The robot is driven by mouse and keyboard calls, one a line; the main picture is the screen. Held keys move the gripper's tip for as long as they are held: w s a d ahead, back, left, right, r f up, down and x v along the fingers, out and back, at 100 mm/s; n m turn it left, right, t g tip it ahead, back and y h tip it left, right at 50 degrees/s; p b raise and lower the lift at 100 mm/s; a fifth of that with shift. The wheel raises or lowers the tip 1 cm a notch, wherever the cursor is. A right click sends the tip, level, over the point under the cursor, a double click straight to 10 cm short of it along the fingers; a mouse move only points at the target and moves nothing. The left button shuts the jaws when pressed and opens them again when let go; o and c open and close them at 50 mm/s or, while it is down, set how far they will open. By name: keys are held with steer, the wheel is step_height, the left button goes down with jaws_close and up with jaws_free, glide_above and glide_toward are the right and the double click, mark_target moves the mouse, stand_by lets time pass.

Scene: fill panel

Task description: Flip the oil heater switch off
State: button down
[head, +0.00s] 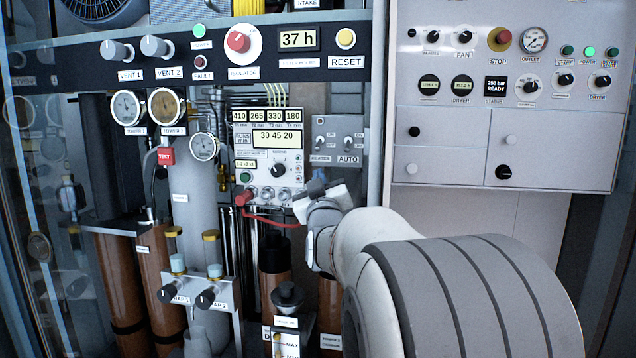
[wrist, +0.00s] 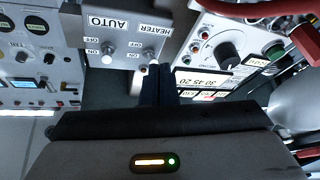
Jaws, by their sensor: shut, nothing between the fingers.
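The heater switch (head: 319,141) is a small metal toggle on a grey plate, left of the AUTO switch (head: 347,143), with a HEATER label below it. In the wrist view, which is upside down, the heater switch (wrist: 147,58) is right of the AUTO switch (wrist: 108,50). Which way its lever points is hard to tell. My gripper (head: 315,186) is just below the switch plate in the head view. In the wrist view my gripper (wrist: 159,70) is shut and empty, its dark fingertips close by the heater switch. I cannot tell whether they touch.
A white control panel (head: 505,95) is at the right. Gauges, pipes and brown cylinders (head: 115,270) fill the left side.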

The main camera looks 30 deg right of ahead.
steer(key=shift+s+a+f, duration=0.1)
steer(key=shift+s+f, duration=0.2)
steer(key=shift+f, duration=0.15)
steer(key=s+a+f+g+y+p, duration=0.2)
steer(key=s+a+g+y+p, duration=0.6)
steer(key=a+p, duration=0.65)
steer(key=s+a+g+p, duration=0.3)
steer(key=s+g+p, duration=0.2)
steer(key=s, duration=0.5)
steer(key=s+a+f+g+p, duration=0.1)
steer(key=s+a+g+p, duration=0.2)
steer(key=s+p, duration=0.5)
steer(key=s+g, duration=0.1)
steer(key=s, duration=0.1)
steer(key=shift+s+g+y, duration=0.3)
steer(key=shift+s+g, duration=0.1)
